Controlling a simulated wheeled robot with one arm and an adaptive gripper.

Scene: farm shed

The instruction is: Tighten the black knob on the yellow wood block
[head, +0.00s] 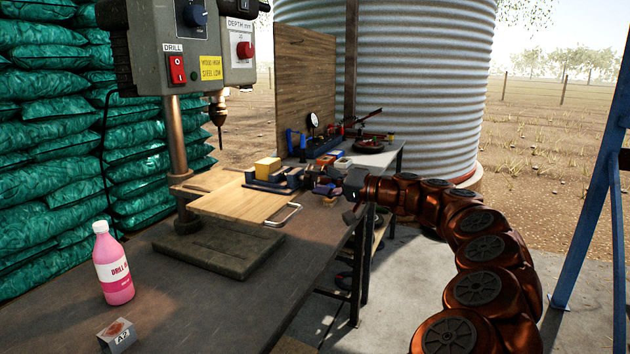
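A small yellow block (267,167) sits at a dark vise-like fixture (274,184) on the wooden board of the drill press. A black knob on the block cannot be made out at this size. My gripper (340,193) is at the end of my copper-coloured arm, which reaches in from the lower right. It is to the right of the block and the fixture, apart from the block. Its fingers blend into the small dark parts behind them, so I cannot tell whether they are open or shut.
The drill press (180,60) rises on the left, its drill bit (218,112) left of the block. Several tools lie behind the gripper, before a wooden panel (305,90).

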